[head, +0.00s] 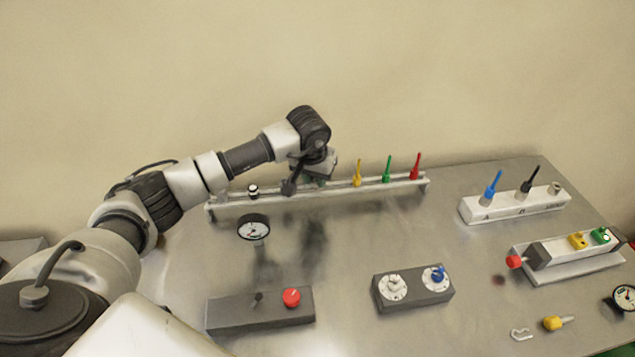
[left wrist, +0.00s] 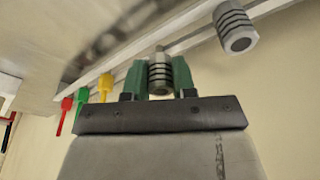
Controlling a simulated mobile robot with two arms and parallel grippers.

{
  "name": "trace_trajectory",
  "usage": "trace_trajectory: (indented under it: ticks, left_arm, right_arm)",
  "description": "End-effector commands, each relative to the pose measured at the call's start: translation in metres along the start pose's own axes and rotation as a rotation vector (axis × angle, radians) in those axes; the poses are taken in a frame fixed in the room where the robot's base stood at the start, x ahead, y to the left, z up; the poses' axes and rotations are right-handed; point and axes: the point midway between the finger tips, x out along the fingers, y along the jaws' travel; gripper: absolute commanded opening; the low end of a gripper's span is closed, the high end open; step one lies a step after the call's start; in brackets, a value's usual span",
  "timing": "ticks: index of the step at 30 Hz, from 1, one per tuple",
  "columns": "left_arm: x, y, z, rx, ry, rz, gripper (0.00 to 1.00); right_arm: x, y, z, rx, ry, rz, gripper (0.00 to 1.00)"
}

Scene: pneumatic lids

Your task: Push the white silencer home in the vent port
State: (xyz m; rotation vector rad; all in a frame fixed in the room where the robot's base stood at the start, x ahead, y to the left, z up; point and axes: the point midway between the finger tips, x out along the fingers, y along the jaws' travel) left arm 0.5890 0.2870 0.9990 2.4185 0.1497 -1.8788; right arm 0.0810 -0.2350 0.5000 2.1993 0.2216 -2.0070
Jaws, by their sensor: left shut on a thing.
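My left gripper (head: 317,181) is over the back rail (head: 225,209). In the left wrist view its green fingers (left wrist: 160,80) are shut on a pale ribbed silencer (left wrist: 160,74), one finger on each side. The held silencer is hidden behind the gripper in the head view. It is at the rail, but I cannot tell whether it still sits in it. A second ribbed silencer (head: 252,191) stands on the rail to the left; it also shows in the left wrist view (left wrist: 235,28). I cannot make out for sure which opening is the vent port. My right gripper is not in view.
Yellow (head: 358,173), green (head: 387,170) and red (head: 415,167) pieces stand on the rail. A white block (head: 510,210) with blue and black pieces stands right.

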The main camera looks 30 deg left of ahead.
Motion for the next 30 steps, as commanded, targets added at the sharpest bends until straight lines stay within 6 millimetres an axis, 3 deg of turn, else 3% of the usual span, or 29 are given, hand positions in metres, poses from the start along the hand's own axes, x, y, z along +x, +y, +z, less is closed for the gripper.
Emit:
trace_trajectory:
  ticks: [15,25,30]
  left_arm:
    - [-0.031,0.000,-0.008,0.000,0.001,0.000,0.03]
    - [-0.032,0.001,-0.008,0.000,0.000,0.000,0.03]
    - [-0.046,0.018,0.007,0.023,0.004,0.010,0.03]
  right_arm:
    - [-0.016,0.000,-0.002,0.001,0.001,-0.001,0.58]
    - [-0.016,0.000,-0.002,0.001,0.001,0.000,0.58]
    - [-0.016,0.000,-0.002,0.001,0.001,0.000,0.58]
